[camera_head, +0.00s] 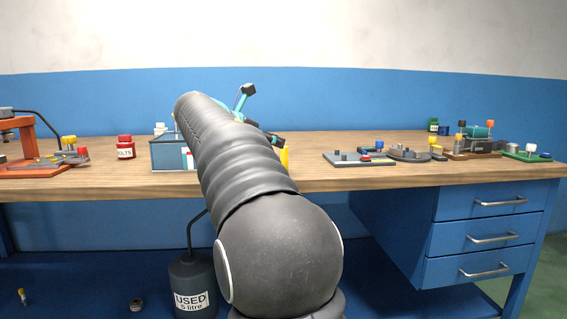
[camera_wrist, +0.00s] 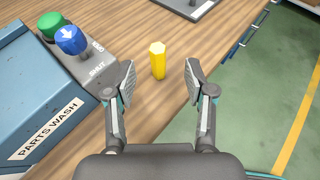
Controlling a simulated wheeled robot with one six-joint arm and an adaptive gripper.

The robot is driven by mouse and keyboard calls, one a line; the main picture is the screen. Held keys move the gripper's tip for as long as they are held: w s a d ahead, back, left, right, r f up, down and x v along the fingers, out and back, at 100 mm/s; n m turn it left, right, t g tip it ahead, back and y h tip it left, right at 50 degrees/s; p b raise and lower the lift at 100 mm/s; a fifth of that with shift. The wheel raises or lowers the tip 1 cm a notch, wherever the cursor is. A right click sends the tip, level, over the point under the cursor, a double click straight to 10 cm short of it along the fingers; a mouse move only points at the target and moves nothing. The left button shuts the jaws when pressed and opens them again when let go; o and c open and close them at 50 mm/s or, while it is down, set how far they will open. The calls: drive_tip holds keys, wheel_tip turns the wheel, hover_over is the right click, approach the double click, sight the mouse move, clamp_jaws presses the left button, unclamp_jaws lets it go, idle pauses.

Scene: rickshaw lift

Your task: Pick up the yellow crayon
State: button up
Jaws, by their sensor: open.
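The yellow crayon (camera_wrist: 158,62) stands upright on the wooden bench top (camera_wrist: 140,20) in the wrist view, near the bench's front edge. My gripper (camera_wrist: 159,78) is open, with one finger to the left of the crayon and one to the right. Both fingers are apart from it, and nothing is held. In the head view the crayon (camera_head: 284,157) shows as a thin yellow piece just right of my arm. My arm hides much of the middle of the bench there, and the gripper's fingers are mostly hidden.
The blue parts-wash box (camera_wrist: 45,95) stands left of my gripper, with a control panel bearing green (camera_wrist: 51,25) and blue (camera_wrist: 70,40) knobs. A dark plate (camera_wrist: 188,6) lies beyond the crayon. A red jar (camera_head: 125,148) stands farther left. Blue drawers (camera_head: 490,235) sit under the bench.

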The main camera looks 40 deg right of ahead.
sight(285, 148)
drive_tip(key=shift+x, duration=1.15)
drive_tip(key=x, duration=0.2)
drive_tip(key=b+x, duration=0.1)
drive_tip(key=x, duration=0.1)
drive_tip(key=shift+w+f, duration=0.2)
drive_tip(key=shift+f, duration=0.15)
drive_tip(key=shift+d+f, duration=0.1)
drive_tip(key=shift+d, duration=0.4)
clamp_jaws()
